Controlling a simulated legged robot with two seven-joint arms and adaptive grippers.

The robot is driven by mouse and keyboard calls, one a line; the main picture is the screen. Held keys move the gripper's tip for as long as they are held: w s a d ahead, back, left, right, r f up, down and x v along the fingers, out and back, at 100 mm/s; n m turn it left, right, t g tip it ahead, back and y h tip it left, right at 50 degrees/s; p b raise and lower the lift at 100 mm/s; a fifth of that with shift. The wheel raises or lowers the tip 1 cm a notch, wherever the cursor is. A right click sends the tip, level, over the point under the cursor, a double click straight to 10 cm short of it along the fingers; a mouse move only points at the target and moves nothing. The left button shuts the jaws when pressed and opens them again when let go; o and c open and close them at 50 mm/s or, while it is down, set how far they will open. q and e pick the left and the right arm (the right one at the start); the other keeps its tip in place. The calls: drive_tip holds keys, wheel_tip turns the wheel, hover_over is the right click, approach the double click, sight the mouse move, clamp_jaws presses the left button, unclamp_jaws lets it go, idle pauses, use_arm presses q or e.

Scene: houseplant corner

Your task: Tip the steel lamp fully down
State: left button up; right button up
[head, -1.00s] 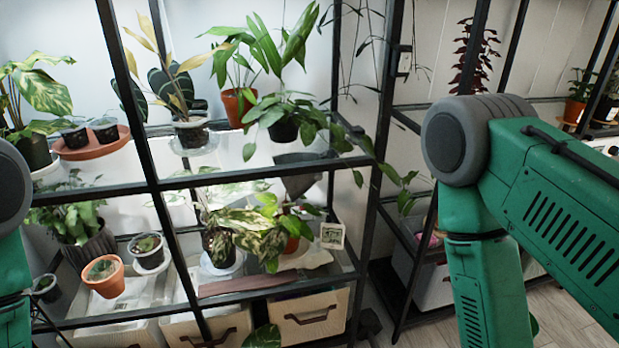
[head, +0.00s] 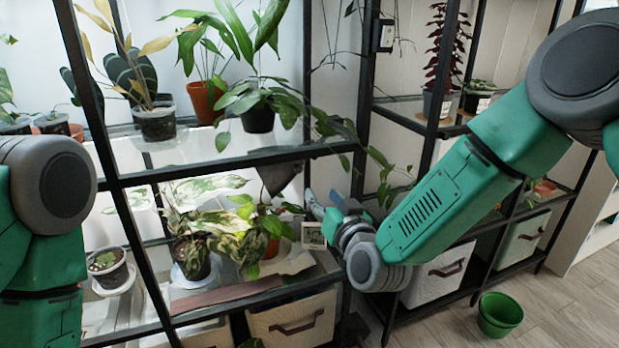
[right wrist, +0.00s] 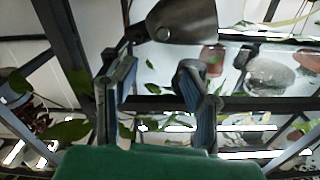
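The steel lamp (head: 281,176) hangs under the middle shelf, its dark metal shade partly behind leaves. In the right wrist view the lamp shade (right wrist: 183,22) is a grey cone at the top, beyond the fingertips. My right gripper (head: 322,206) is just right of the lamp and a little lower, at the shelf's right end. In the right wrist view the right gripper's (right wrist: 153,78) fingers are apart with nothing held between them. No contact with the lamp is visible. My left gripper is out of view; only part of the left arm shows.
A variegated plant (head: 192,240) and a small framed card (head: 313,235) stand close to the right gripper on the lower shelf. Black rack posts (head: 362,110) rise beside it. A green pot (head: 499,314) stands on the floor, with clear floor to its right.

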drive_tip(key=b, duration=0.1)
approach(298, 171)
drive_tip(key=w, duration=0.2)
drive_tip(key=b+x, duration=0.1)
drive_tip(key=x, duration=0.2)
drive_tip(key=b+x, duration=0.1)
drive_tip(key=x, duration=0.2)
drive_tip(key=shift+w+a, duration=0.15)
drive_tip(key=shift+a, duration=0.35)
drive_tip(key=shift+w+d, duration=0.2)
drive_tip(key=shift+w, duration=0.1)
drive_tip(key=shift+w+d, duration=0.15)
drive_tip(key=shift+a, duration=0.25)
drive_tip(key=c, duration=0.3)
drive_tip(key=shift+a, duration=0.2)
clamp_jaws()
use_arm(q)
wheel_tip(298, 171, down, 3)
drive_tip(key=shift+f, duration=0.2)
use_arm(e)
drive_tip(key=shift+d, duration=0.1)
